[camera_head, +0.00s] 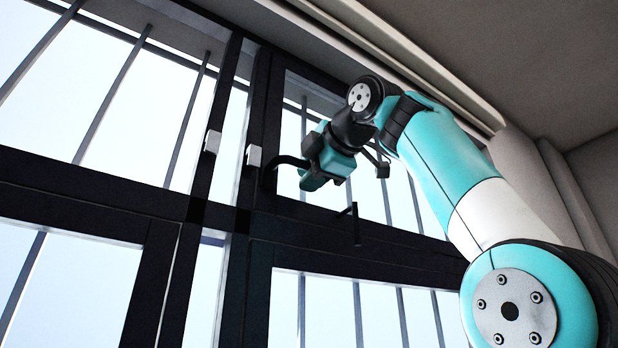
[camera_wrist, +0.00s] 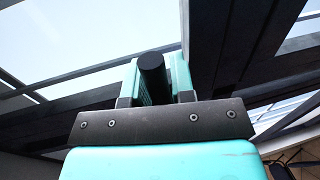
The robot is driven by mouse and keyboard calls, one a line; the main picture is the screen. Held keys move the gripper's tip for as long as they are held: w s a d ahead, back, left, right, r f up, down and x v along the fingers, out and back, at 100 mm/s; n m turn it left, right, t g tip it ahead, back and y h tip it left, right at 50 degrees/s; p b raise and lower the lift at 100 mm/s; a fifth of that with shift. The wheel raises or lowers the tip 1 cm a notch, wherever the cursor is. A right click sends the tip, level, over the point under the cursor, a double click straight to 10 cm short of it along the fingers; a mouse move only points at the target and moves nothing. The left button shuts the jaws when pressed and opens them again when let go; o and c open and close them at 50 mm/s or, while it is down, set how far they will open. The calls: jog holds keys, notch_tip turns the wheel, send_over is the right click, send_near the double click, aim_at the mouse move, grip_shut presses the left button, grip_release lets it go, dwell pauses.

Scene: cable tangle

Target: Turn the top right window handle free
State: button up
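The dark window handle (camera_head: 287,160) curves out from the upright frame of the upper right window. My gripper (camera_head: 316,165) is at the handle's right-hand part and hides its end in the head view. In the wrist view, the handle's black rounded end (camera_wrist: 152,64) lies between the two teal fingers of my gripper (camera_wrist: 156,78). The fingers are close on both sides of it, and the gripper looks shut on the handle. Exact finger contact is hard to see.
Small pale blocks (camera_head: 254,155) and (camera_head: 213,141) sit on the dark uprights. A thin dark bar (camera_head: 355,222) stands out from the crossbar below my gripper. Vertical bars (camera_head: 105,108) run behind the panes. A ceiling ledge (camera_head: 400,52) lies above my arm.

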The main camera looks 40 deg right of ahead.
jog(key=shift+o, duration=1.3)
jog(key=p+v, duration=0.1)
jog(key=v, duration=1.6)
jog(key=shift+s+p, duration=0.2)
jog(key=shift+p, duration=0.1)
jog(key=shift+r, duration=0.1)
